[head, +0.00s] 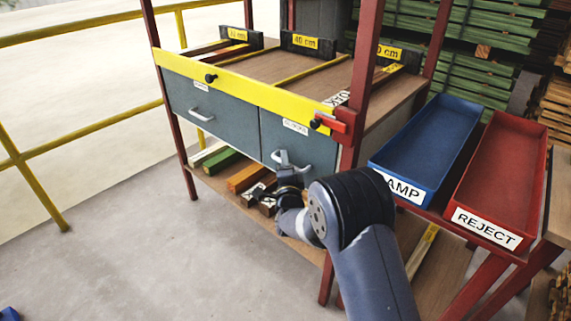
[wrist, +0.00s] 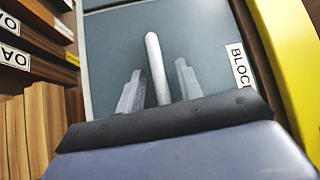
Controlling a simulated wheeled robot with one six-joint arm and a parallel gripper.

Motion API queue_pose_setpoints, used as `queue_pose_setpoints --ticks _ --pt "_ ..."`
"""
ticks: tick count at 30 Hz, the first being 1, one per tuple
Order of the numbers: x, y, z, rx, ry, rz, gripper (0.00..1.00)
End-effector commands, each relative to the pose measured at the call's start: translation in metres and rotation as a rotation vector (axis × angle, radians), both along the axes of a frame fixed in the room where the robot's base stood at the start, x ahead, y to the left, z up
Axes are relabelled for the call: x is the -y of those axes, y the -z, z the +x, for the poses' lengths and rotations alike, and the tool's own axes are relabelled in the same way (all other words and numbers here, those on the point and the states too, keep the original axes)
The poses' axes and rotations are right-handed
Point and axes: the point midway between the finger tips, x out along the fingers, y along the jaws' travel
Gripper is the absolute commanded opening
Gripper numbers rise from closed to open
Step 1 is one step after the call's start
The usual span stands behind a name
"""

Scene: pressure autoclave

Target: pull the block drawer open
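The block drawer (head: 302,147) is the right one of two grey drawer fronts under the yellow rail, and it looks flush with the frame. Its front also fills the wrist view (wrist: 210,45), with a label (wrist: 239,66) reading "BLOC", partly cut off. Its pale bar handle (wrist: 155,60) stands between the two fingers of my gripper (wrist: 158,88). A finger is on each side of the handle, with a visible gap on both sides, so the gripper is open around it. In the head view my gripper (head: 287,163) is at the drawer's handle, which it partly hides.
The left drawer (head: 205,105) has its own handle. Below is a shelf with coloured wood pieces (head: 222,163). A red post (head: 355,85) stands close right of the block drawer. A blue tray (head: 425,140) and red tray (head: 500,180) are at right.

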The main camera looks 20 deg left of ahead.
Motion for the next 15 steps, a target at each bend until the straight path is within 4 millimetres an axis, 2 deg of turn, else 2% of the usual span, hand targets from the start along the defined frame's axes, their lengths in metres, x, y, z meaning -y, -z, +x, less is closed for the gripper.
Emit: queue_pose_setpoints --ticks 3,15 --pt "0.0001 -0.0001 -0.0001 0.000 0.000 0.000 0.34" --pt "0.0002 -0.0002 -0.0002 0.001 0.000 0.000 0.02"
